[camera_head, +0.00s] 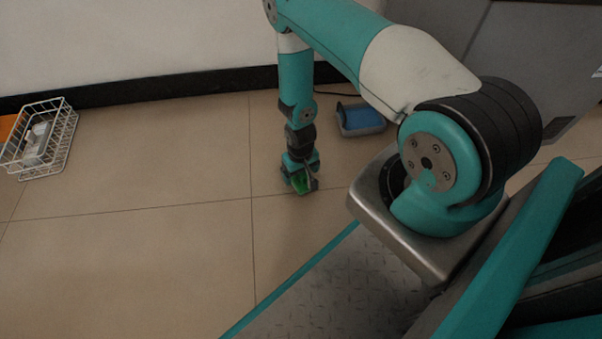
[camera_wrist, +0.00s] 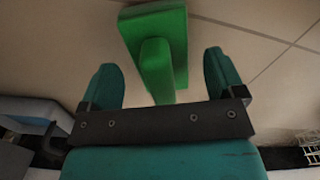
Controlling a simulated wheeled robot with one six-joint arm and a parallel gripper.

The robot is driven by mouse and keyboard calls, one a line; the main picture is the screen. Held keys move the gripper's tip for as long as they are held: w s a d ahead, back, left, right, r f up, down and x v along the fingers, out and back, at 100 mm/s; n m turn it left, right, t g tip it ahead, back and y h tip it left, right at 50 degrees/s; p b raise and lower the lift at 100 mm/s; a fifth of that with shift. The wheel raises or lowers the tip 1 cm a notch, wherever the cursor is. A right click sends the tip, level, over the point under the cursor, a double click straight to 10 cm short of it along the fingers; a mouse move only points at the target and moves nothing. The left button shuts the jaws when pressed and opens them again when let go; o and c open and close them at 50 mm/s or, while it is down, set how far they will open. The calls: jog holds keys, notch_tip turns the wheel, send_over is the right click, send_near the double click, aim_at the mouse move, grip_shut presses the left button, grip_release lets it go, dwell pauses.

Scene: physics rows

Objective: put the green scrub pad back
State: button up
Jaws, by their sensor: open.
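The green scrub pad (camera_wrist: 178,25) has a flat block and a raised grip. It is on the floor, ahead of and partly between the fingers of my gripper (camera_wrist: 160,62) in the wrist view. The fingers are open, one on each side of the raised grip, with a gap to it visible on the right. In the head view, the green pad (camera_head: 300,185) shows at the low end of my arm, partly hidden by my gripper (camera_head: 301,178).
A grey tray with a blue inside (camera_head: 361,118) stands on the floor near the wall, right of my gripper. A white wire basket (camera_head: 40,140) holding small items stands at the far left, beside an orange thing (camera_head: 8,124). The tiled floor between is clear.

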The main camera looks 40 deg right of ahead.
notch_tip(320, 180, up, 10)
jog(key=p, duration=0.4)
jog(key=shift+f, duration=0.15)
jog(key=w+a+r+n+y, duration=0.1)
jog(key=a+r, duration=0.4)
jog(key=r, duration=0.5)
jog(key=w+a+r+n+y, duration=0.15)
jog(key=a+r, duration=0.25)
jog(key=r, duration=0.5)
jog(key=a+r+n, duration=0.1)
jog(key=a+r, duration=0.4)
jog(key=r, duration=0.5)
jog(key=s+a+r+n+y, duration=0.1)
jog(key=s+a+r+n, duration=0.2)
jog(key=s+r, duration=0.5)
jog(key=s+a+r+n, duration=0.3)
jog(key=s+r, duration=0.5)
jog(key=s, duration=0.2)
jog(key=shift+s+a+r+y, duration=0.2)
jog(key=shift+a+r+y, duration=0.05)
jog(key=shift+r+y, duration=0.1)
notch_tip(320, 180, up, 49)
jog(key=p, duration=4.9)
jog(key=shift+f, duration=0.15)
